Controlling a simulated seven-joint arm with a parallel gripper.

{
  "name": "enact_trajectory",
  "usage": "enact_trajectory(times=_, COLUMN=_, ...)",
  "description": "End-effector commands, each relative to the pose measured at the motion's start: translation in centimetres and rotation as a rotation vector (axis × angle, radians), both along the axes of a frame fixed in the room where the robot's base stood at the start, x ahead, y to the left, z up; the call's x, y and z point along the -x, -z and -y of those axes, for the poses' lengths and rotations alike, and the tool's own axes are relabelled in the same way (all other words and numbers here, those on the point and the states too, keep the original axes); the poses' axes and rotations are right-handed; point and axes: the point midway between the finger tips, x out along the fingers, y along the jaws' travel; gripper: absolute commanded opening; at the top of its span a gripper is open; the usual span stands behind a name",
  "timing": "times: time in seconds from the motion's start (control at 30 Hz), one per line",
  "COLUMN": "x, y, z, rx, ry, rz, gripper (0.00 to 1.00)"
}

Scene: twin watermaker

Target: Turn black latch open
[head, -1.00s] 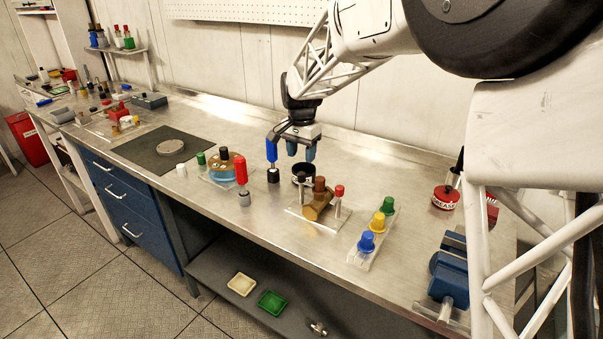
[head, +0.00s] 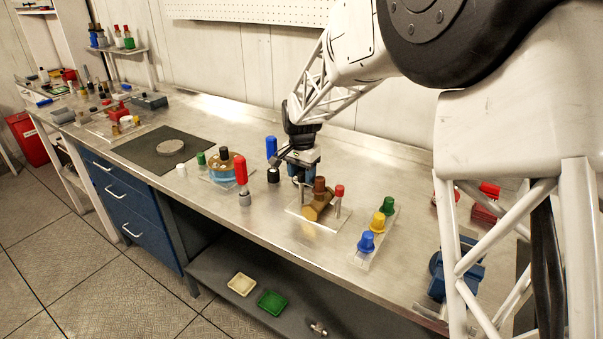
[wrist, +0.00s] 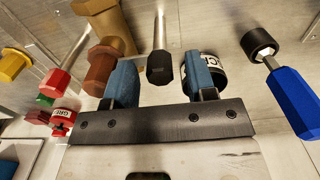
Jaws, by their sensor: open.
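The black latch (wrist: 160,68) shows in the wrist view as a black faceted cap on a silver rod. It lies between the two blue fingers of my gripper (wrist: 160,78), with a visible gap on each side. My gripper is open around it and not closed on it. In the head view my gripper (head: 301,170) is low over the bench at the brown fitting (head: 318,205), where the black cap is hidden behind it. The brown fitting stands on a clear plate, with a red-capped rod (head: 339,191) on its right.
A black labelled can (wrist: 217,72) is close by my right finger in the wrist view. A blue-handled tool (wrist: 292,100) stands farther right. A red-handled tool (head: 241,172) stands left of my gripper. Blue, yellow and green knobs (head: 377,224) sit to the right.

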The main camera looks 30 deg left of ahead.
Motion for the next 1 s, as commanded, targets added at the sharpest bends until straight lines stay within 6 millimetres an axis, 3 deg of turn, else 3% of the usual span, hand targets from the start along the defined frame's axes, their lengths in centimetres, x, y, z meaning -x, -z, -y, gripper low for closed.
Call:
enact_trajectory(times=0.03, x=0.00, y=0.00, z=0.00, rx=0.000, ry=0.000, rz=0.000, gripper=0.51)
enact_trajectory(times=0.37, x=0.00, y=-0.01, z=0.00, rx=0.000, ry=0.000, rz=0.000, gripper=0.02)
enact_trajectory(times=0.73, x=-0.01, y=-0.01, z=0.00, rx=0.000, ry=-0.043, rz=0.000, gripper=0.02)
enact_trajectory(times=1.0, x=0.01, y=0.04, z=0.01, rx=0.000, ry=-0.182, rz=0.000, gripper=0.02)
